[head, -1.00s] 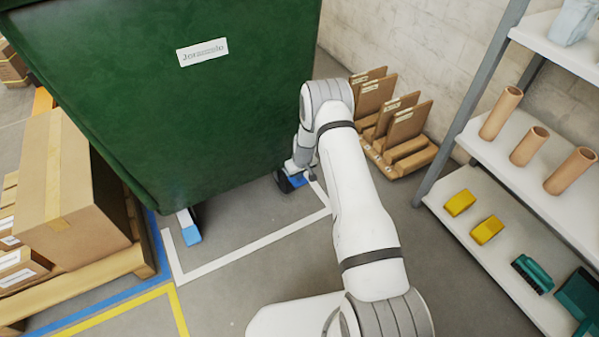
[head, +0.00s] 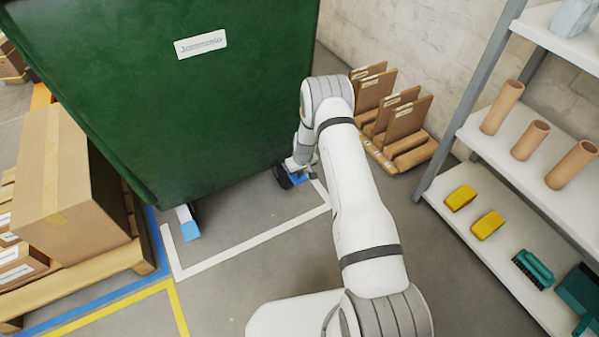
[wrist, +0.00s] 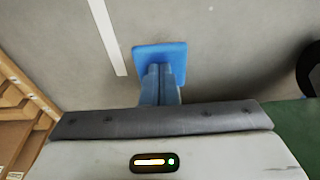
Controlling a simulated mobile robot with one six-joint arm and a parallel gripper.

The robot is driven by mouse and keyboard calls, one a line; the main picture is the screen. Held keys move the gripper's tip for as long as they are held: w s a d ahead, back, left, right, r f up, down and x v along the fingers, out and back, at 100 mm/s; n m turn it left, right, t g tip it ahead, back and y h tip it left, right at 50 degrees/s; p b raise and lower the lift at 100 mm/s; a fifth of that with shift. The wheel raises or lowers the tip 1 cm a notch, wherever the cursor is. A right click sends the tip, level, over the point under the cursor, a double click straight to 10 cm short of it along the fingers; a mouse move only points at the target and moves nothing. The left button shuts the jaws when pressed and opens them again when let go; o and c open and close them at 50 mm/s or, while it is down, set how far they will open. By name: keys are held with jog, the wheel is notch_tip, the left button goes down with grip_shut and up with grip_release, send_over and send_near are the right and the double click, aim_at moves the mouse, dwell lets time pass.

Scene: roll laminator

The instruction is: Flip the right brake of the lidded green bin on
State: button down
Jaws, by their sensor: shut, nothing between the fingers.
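The green bin (head: 190,90) fills the upper left of the head view, with a white label on its front; its lid is out of frame. Its right brake (head: 300,179) is a small blue pedal beside a dark wheel, partly hidden by my arm. In the wrist view the blue pedal (wrist: 160,50) lies at the top centre, over grey floor. My gripper (wrist: 161,68) is shut, its two bluish fingers side by side with tips over or against the pedal; I cannot tell whether they touch. The left brake (head: 189,229) is a light blue pedal under the bin's left front.
Boxes on a pallet (head: 90,265) stand at the left. A wooden rack with brown boards (head: 400,125) stands right of the bin by the wall. Shelves (head: 520,185) with tubes, yellow blocks and green brushes fill the right. Floor in front of the bin is clear.

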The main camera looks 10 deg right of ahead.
aim_at(301, 180)
jog(key=f+b, duration=0.2)
jog(key=s+f+b, duration=0.1)
jog(key=f+b, duration=0.1)
jog(key=f, duration=0.1)
jog(key=shift+d, duration=0.15)
jog(key=shift+s+b+x, duration=0.2)
jog(key=shift+b+x, duration=0.85)
jog(key=shift+x, duration=0.05)
jog(key=shift+d, duration=0.1)
jog(key=shift+r, duration=0.1)
jog(key=s+d+r+p, duration=0.2)
jog(key=s+r+p, duration=0.1)
jog(key=s+r, duration=0.5)
jog(key=shift+w+p+v, duration=0.25)
jog(key=shift+p+v, duration=0.15)
jog(key=shift+v, duration=1)
jog(key=shift+d, duration=0.2)
